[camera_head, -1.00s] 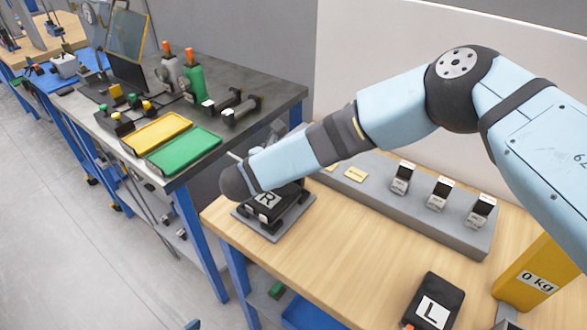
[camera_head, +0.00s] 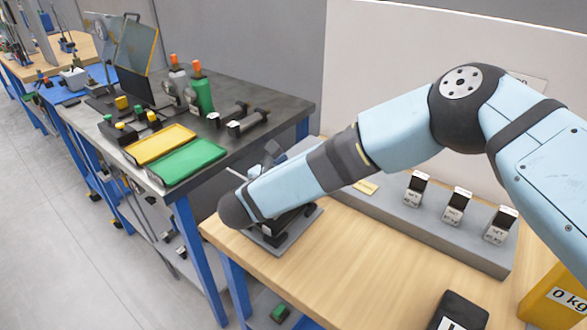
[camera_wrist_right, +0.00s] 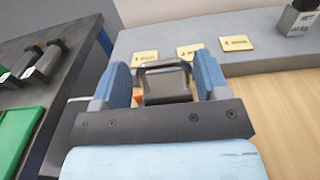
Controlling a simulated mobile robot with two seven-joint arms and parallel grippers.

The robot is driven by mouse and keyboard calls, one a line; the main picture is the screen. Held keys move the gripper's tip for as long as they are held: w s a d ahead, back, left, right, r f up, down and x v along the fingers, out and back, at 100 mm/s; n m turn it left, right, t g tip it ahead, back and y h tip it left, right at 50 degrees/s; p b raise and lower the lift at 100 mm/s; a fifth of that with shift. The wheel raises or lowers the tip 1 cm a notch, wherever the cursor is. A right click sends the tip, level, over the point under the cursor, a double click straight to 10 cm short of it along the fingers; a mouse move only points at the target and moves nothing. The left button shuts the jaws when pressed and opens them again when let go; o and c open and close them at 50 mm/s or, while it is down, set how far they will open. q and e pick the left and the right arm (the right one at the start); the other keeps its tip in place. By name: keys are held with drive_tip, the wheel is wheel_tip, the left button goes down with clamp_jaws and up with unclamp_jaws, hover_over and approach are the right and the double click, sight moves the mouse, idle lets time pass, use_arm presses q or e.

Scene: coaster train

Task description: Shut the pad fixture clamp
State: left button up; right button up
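The pad fixture is a black block (camera_head: 289,224) on a grey base plate (camera_head: 312,218) at the left end of the wooden bench. My right arm crosses above it in the head view and hides most of it, including the clamp's position. In the right wrist view my right gripper (camera_wrist_right: 161,82) has its two blue fingers wide apart. A black part with a grey rim (camera_wrist_right: 166,86) lies between them, seemingly part of the fixture clamp, with narrow gaps at its sides. Contact is not clear. My left gripper is not in view.
A grey rail (camera_head: 395,208) with several labelled weights runs along the back of the wooden bench (camera_head: 370,270). A yellow block (camera_head: 555,300) and a black pad (camera_head: 462,312) are at the right front. The dark bench at left holds a green tray (camera_head: 187,161) and a yellow tray (camera_head: 160,142).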

drive_tip(key=shift+a, duration=0.1)
drive_tip(key=shift+s, duration=0.1)
drive_tip(key=v, duration=1)
drive_tip(key=shift+a, duration=0.15)
drive_tip(key=shift+s+a+f+b, duration=0.2)
drive_tip(key=shift+s+f+b, duration=0.2)
drive_tip(key=shift+b, duration=0.5)
use_arm(q)
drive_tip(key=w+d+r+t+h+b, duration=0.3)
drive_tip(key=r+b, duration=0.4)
drive_tip(key=b, duration=0.5)
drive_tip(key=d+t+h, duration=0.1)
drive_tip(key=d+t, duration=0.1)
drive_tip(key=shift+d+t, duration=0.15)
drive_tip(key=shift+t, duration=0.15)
use_arm(e)
drive_tip(key=shift+s+a+r, duration=0.2)
drive_tip(key=shift+s+a, duration=0.15)
drive_tip(key=shift+s, duration=0.2)
drive_tip(key=shift+s+a+r, duration=0.2)
drive_tip(key=shift+s+a, duration=0.15)
drive_tip(key=shift+s, duration=0.15)
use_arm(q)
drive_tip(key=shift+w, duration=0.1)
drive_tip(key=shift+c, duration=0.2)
